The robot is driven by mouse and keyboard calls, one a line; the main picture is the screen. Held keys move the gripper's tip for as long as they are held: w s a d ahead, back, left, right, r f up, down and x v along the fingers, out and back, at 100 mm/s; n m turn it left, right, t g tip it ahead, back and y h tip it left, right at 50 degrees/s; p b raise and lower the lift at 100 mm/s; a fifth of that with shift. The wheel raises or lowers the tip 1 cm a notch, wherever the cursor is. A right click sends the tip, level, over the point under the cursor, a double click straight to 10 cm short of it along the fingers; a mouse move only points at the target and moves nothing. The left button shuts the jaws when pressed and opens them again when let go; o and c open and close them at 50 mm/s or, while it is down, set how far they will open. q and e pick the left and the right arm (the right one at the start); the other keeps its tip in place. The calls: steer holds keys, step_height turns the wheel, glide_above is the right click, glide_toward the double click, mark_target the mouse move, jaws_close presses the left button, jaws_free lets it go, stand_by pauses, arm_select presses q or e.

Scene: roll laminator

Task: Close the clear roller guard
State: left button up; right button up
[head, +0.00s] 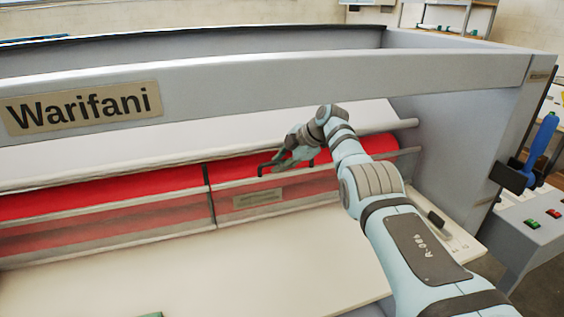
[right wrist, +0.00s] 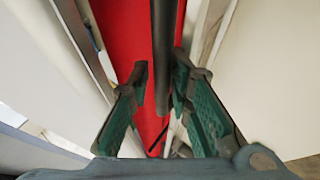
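The clear roller guard (head: 150,213) is a see-through panel along the front of the red roller (head: 110,193). It has a dark divider and a small label (head: 258,199). A dark handle (head: 265,168) shows at its upper edge. My right gripper (head: 276,164) is at this handle. In the right wrist view the fingers of my right gripper (right wrist: 160,85) stand apart, with a dark bar (right wrist: 165,45) between them; small gaps show, so it looks open around the bar. A small green piece at the bottom edge of the head view may be my left gripper (head: 151,315).
The grey frame beam with a Warifani plate (head: 82,106) runs above the roller. A pale feed table (head: 250,262) lies in front, mostly bare. The grey side wall (head: 455,130) bounds the right. A blue-handled lever (head: 541,140) and a button panel (head: 540,218) stand beyond it.

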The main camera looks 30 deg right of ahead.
steer(key=shift+s+d+r, duration=0.1)
steer(key=shift+d+r, duration=0.05)
steer(key=v, duration=0.7)
steer(key=shift+s, duration=0.15)
